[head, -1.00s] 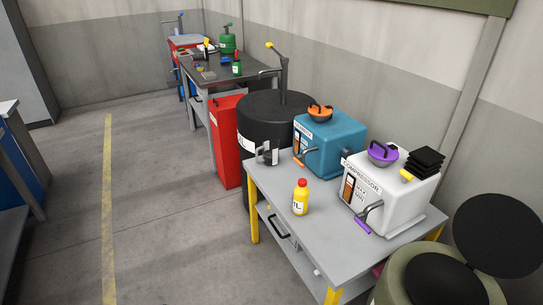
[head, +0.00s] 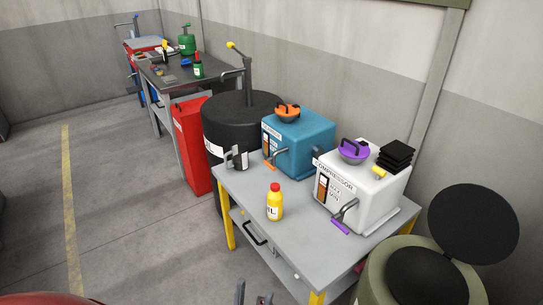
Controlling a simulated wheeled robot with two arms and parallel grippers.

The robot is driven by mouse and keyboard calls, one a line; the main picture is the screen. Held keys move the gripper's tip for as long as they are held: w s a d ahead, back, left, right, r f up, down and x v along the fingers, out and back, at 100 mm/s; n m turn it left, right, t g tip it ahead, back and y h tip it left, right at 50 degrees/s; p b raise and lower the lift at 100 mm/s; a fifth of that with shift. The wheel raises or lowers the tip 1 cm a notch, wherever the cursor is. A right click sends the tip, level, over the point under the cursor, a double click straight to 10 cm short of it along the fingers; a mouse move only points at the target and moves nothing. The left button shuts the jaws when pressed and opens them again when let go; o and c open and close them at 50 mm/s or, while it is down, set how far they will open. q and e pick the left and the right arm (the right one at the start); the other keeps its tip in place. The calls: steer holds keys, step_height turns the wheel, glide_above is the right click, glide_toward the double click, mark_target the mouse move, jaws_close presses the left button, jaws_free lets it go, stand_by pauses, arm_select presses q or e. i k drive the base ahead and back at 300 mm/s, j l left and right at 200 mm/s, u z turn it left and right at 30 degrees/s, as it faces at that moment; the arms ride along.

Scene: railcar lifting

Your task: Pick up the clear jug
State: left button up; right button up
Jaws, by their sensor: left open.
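A small see-through jug (head: 237,158) with dark parts stands at the far left corner of the grey table, close to the black drum; its details are too small to make out. My left gripper (head: 254,293) shows only by its fingertips at the bottom edge of the head view. The fingers are apart with nothing between them. It is in front of the table's near side, well short of the jug. My right gripper is not in view.
The grey table (head: 246,192) holds a yellow bottle (head: 275,203), a blue compressor box (head: 304,146) and a white compressor box (head: 361,187). A black drum (head: 227,125) and a red cabinet (head: 190,150) stand behind. An open olive bin (head: 378,291) is at right. Floor at left is clear.

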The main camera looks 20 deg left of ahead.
mark_target(239, 152)
steer(key=i+j+z, duration=0.15)
steer(key=j+z, duration=0.3)
steer(key=j, duration=0.55)
steer(key=j+z, duration=0.4)
steer(key=j, duration=0.6)
